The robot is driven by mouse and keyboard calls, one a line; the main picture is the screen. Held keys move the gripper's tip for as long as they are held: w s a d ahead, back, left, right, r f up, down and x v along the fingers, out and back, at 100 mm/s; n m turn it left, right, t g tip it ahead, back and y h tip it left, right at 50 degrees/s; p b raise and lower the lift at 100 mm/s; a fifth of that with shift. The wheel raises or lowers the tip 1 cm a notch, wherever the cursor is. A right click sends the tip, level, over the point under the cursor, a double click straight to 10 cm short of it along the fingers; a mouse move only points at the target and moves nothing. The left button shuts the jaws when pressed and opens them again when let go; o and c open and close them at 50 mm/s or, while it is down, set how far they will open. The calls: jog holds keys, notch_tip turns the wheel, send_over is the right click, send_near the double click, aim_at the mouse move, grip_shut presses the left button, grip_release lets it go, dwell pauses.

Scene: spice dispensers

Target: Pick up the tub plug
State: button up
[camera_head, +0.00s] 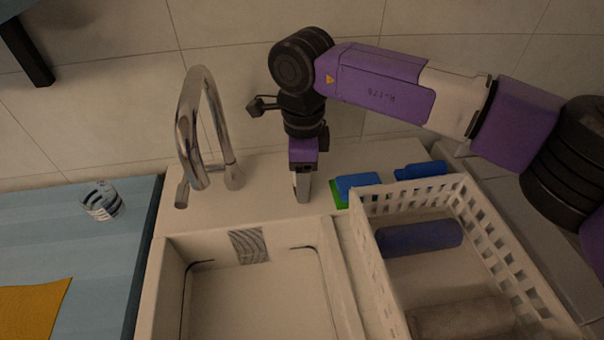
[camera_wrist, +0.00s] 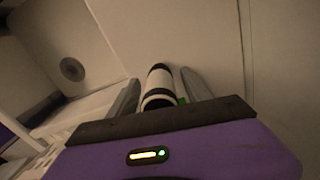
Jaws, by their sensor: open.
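My gripper (camera_head: 302,190) points down at the counter behind the sink, between the faucet and the white basket. In the wrist view my gripper (camera_wrist: 161,78) is open, with one grey finger on each side of a small white cylinder with black bands (camera_wrist: 158,84). This cylinder may be the tub plug; I cannot tell for sure. It lies between the fingers, with no clear sign of contact. Its lower end is hidden by the gripper body. In the head view I cannot make it out behind my gripper.
A chrome faucet (camera_head: 190,125) stands left of my gripper. The sink (camera_head: 255,300) opens in front. A striped glass (camera_head: 101,200) is on the blue counter (camera_head: 60,235) at left.

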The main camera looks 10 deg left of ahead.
grip_shut()
jog(key=shift+r, duration=0.1)
dwell(0.3)
